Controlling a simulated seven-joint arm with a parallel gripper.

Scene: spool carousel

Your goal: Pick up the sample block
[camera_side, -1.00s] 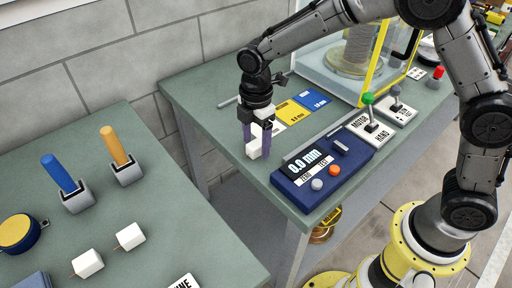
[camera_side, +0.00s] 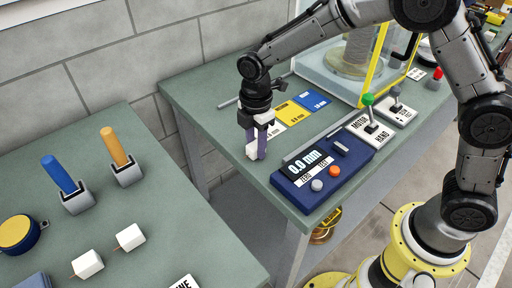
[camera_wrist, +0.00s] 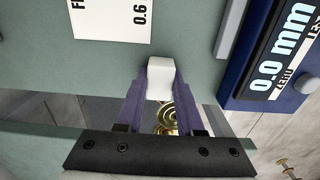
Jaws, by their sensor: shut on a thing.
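The white sample block (camera_wrist: 160,78) sits between the purple fingertips of my gripper (camera_wrist: 160,85) in the wrist view, with a finger against each side. In the side view my gripper (camera_side: 257,149) points down near the left front edge of the right-hand bench. The white block (camera_side: 252,151) shows at its fingertips, partly covered by a finger. I cannot tell whether the block touches the bench or hangs just above it.
A blue gauge reading 0.0 mm (camera_side: 307,176) stands close to the right of my gripper. Flat colour cards (camera_side: 293,112) lie behind. A lever box (camera_side: 370,129) and a glass enclosure (camera_side: 345,65) stand farther right. Two white blocks (camera_side: 129,237) (camera_side: 88,264) sit on the left bench.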

